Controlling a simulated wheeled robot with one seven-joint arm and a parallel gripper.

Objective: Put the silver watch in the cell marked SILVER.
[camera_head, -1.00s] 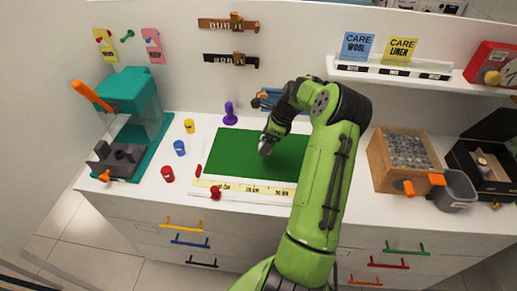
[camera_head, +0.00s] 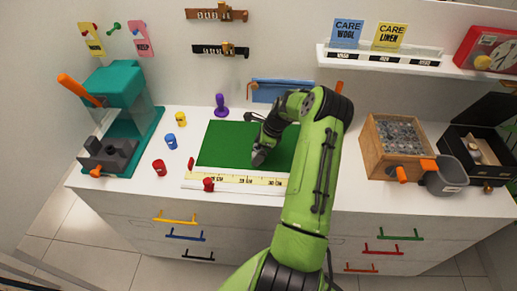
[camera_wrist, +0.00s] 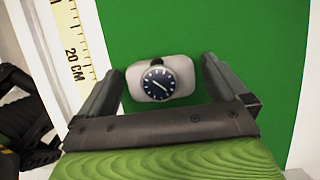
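A watch with a dark dial and pale hands (camera_wrist: 158,82) sits on a light grey cushion (camera_wrist: 190,88) above or on the green mat (camera_wrist: 265,60) in the wrist view. My gripper (camera_wrist: 165,68) is open, with one finger on each side of the cushion; contact is not clear. In the head view my gripper (camera_head: 260,157) is low over the green mat (camera_head: 222,148), and the watch is hidden there. An open black box (camera_head: 486,170) at the right holds a pale cushion-like item (camera_head: 473,150). I cannot read a SILVER mark.
A teal press (camera_head: 120,88) stands at the left. Small coloured pots (camera_head: 159,167) and a ruler (camera_head: 235,178) lie near the mat. A shelf (camera_head: 385,58) overhangs the back right.

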